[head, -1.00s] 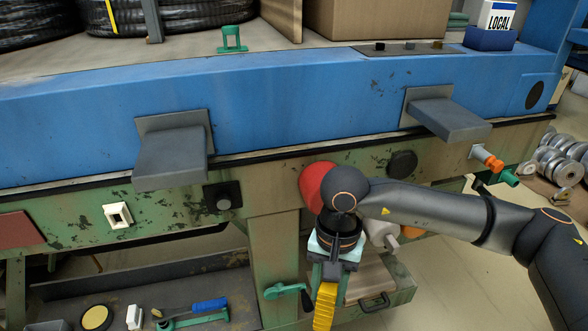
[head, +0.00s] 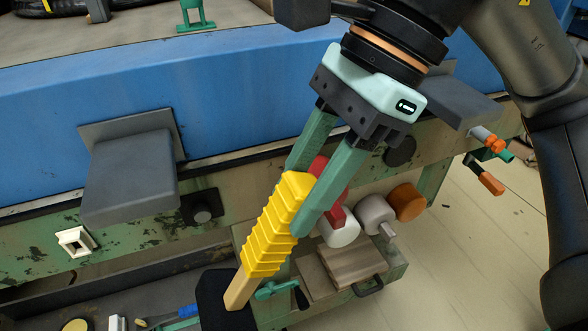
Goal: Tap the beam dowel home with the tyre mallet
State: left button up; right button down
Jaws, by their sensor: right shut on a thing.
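My right gripper (head: 300,200) is shut on the yellow ribbed grip of the tyre mallet (head: 272,232). The mallet slants down to the left, its wooden shaft running to a black head (head: 216,300) low in the head view, partly cut off by the frame. A round grey stub (head: 202,214) projects from a dark square plate on the green bench front, above the mallet head. A grey peg with an orange end (head: 484,137) sticks out at the right. I cannot tell for sure which of these is the beam dowel. My left gripper is out of view.
Two grey brackets (head: 130,178) (head: 455,98) jut from the blue beam (head: 240,105). A white square fitting (head: 75,241) is on the bench front. White and orange rollers (head: 406,202) sit behind the gripper. A tray with tools lies low left. Floor is clear at right.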

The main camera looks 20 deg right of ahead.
jog(key=shift+s+r, duration=0.15)
jog(key=shift+r, duration=0.1)
jog(key=shift+f, duration=0.1)
jog(key=shift+w, duration=2.35)
jog(key=c, duration=1.1)
grip_release()
jog(key=shift+w, duration=0.1)
grip_shut()
